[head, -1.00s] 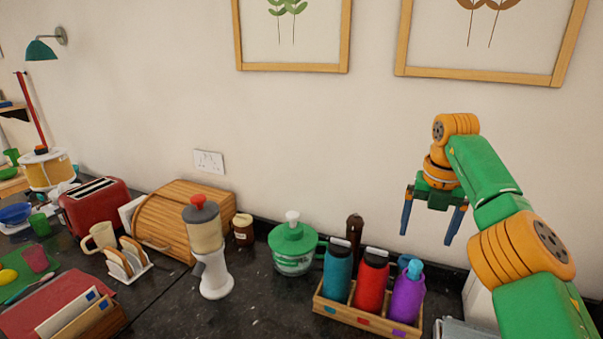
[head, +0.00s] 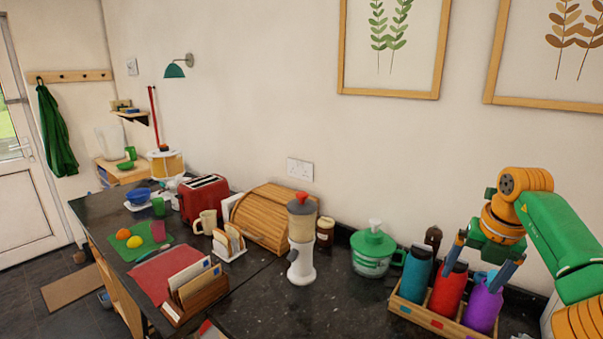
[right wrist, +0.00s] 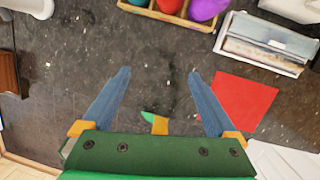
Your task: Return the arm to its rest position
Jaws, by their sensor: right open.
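My right gripper (head: 470,281) is open, its two blue fingers pointing down and apart. In the head view it overlaps the bottles in the wooden crate (head: 440,322). In the right wrist view the gripper (right wrist: 160,73) has nothing between its fingertips, with dark worktop behind them. The teal bottle (head: 416,275), red bottle (head: 449,296) and purple bottle (head: 482,310) stand in the crate; the fingers partly cover the red and purple ones. The right arm comes in from the right edge. My left gripper is not in view.
The front worktop (head: 330,310) is mostly clear.

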